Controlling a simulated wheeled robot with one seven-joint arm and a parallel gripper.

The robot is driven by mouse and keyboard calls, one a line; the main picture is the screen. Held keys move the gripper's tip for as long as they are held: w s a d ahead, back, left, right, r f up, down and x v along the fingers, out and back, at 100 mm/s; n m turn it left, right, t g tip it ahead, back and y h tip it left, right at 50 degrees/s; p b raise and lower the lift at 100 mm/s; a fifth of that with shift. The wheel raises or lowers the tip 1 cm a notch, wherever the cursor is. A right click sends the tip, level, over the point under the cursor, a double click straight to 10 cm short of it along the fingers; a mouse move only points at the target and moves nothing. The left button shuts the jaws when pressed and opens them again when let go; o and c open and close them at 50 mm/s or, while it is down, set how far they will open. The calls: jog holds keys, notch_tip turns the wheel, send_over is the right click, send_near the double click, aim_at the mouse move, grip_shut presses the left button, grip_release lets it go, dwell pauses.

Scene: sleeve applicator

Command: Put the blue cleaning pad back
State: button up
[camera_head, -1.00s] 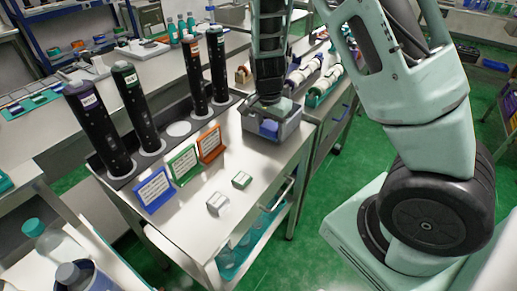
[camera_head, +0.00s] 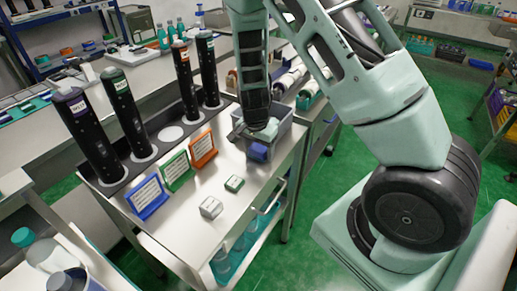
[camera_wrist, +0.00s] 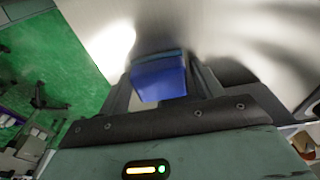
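The blue cleaning pad (camera_head: 258,152) is at the front of a grey open bin (camera_head: 284,133) on the metal cart. In the wrist view the blue pad (camera_wrist: 158,80) sits between my two dark fingers, with bare metal surface beyond it. My gripper (camera_wrist: 160,82) appears shut on it. In the head view my gripper (camera_head: 258,140) is over the front left part of the bin, and the wrist hides much of the bin's inside. I cannot tell whether the pad touches the bin wall.
Several black tubes (camera_head: 130,115) stand in a rack at the cart's left. Blue, green and orange sign cards (camera_head: 176,169) stand before it. A white box (camera_head: 211,208) and a green-topped box (camera_head: 234,184) lie nearby. The cart's front right top is clear.

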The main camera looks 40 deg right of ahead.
aim_at(256, 150)
jog(key=shift+o, duration=0.6)
jog(key=shift+r, duration=0.15)
jog(key=shift+r, duration=0.2)
notch_tip(256, 150, up, 11)
jog(key=a, duration=0.1)
jog(key=s+a+r+n+y, duration=0.1)
jog(key=s+a+r+n, duration=0.2)
jog(key=s+a+n, duration=0.45)
jog(key=s+a+r+n+y, duration=0.2)
jog(key=s+a+r+n, duration=0.15)
jog(key=a, duration=0.65)
jog(key=s+a+r+n, duration=0.1)
jog(key=s+a+n, duration=0.1)
jog(key=s+n, duration=0.3)
jog(key=s+a+r+n+h, duration=0.1)
jog(key=s+a+n, duration=0.2)
jog(key=s+n, duration=0.2)
jog(key=s, duration=0.3)
jog(key=shift+a+r+n, duration=0.25)
jog(key=shift+a+n, duration=0.1)
jog(key=shift+n, duration=0.05)
